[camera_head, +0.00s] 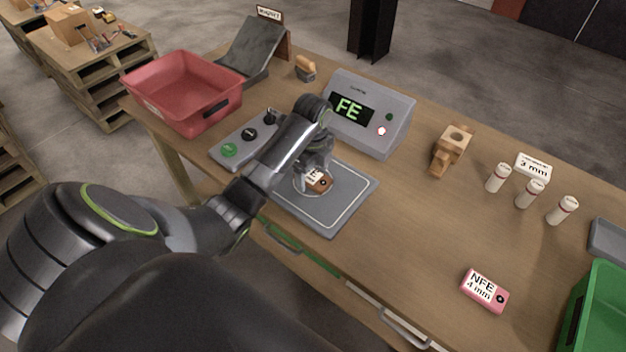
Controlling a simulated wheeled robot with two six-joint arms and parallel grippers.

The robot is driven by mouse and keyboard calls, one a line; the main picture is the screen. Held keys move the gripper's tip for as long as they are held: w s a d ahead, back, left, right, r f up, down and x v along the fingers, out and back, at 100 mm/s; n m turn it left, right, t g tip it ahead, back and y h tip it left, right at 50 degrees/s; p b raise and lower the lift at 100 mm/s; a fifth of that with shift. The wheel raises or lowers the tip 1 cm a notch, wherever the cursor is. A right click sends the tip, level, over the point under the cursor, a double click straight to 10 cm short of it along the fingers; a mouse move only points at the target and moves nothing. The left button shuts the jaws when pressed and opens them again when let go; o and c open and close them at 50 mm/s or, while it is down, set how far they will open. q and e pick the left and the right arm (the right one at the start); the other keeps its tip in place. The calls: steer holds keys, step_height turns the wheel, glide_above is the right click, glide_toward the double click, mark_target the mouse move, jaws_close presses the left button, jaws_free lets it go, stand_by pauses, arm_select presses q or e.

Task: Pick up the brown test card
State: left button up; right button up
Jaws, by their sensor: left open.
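The brown test card (322,183) lies on the grey pad with a white outline (338,207), near the pad's upper left part. It has a white label and a dark round spot; part of it is hidden by my gripper. My left gripper (312,178) is right over the card, pointing down, with its fingers open around or just above it. I cannot tell whether the fingers touch the card. My right gripper does not show.
A display box reading FE (372,112) stands behind the pad. A button panel (243,140) and a red bin (182,90) are left. A wooden block (452,150), white cylinders (498,178), a pink NFE card (484,290) and a green bin (603,310) are right.

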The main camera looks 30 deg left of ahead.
arm_select(q)
steer(key=shift+f, duration=0.15)
steer(key=c, duration=1.2)
steer(key=shift+o, duration=0.2)
